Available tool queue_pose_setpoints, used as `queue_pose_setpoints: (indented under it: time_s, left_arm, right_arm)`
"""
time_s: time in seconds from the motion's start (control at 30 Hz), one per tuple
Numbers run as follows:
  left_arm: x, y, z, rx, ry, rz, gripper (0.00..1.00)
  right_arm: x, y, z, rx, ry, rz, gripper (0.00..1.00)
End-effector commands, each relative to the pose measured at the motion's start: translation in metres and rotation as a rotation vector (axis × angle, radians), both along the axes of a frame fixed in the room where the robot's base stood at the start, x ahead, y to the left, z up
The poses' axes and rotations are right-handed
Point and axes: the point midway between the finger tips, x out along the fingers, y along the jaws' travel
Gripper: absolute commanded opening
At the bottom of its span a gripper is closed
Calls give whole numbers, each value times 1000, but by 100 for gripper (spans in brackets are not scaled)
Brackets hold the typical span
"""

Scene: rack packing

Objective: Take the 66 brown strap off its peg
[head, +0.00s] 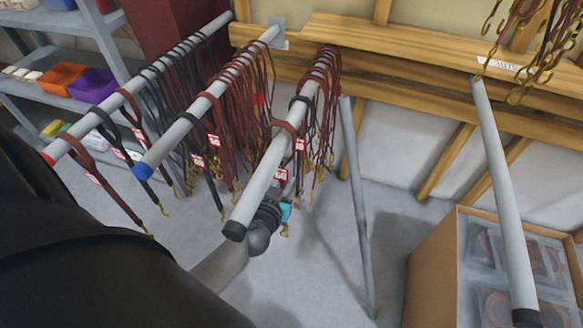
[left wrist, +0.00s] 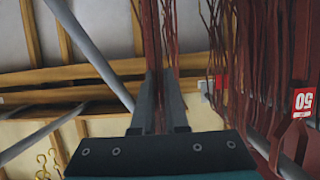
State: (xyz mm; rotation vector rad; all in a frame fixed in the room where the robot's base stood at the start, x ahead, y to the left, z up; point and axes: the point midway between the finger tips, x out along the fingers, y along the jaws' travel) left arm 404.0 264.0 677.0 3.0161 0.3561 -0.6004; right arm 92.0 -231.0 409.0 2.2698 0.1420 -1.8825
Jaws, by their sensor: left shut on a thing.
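The black-tipped peg (head: 262,182) runs out from the wall in the middle of the head view and carries several brown straps and a black one. Its frontmost brown strap (head: 285,126) is looped over the peg, with a red and white tag (head: 281,174) whose digits I cannot read surely. My left gripper (head: 288,198) is below and beside this peg, partly hidden by it. In the left wrist view the left gripper's fingers (left wrist: 160,88) are shut on brown strap material (left wrist: 152,35). The right gripper is not in view.
A blue-tipped peg (head: 190,118) and a red-tipped peg (head: 105,107), both hung with straps, are to the left. A bare-looking peg (head: 500,180) is to the right, above a cardboard box (head: 432,265). A thin grey pole (head: 358,210) stands beside the black-tipped peg.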

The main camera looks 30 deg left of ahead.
Motion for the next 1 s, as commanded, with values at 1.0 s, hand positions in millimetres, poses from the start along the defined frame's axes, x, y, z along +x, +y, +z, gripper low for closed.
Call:
queue_pose_setpoints:
  time_s: [1.0]
  left_arm:
    - [-168, -40, -2, 0, 3, 0, 0]
  right_arm:
    - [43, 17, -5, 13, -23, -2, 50]
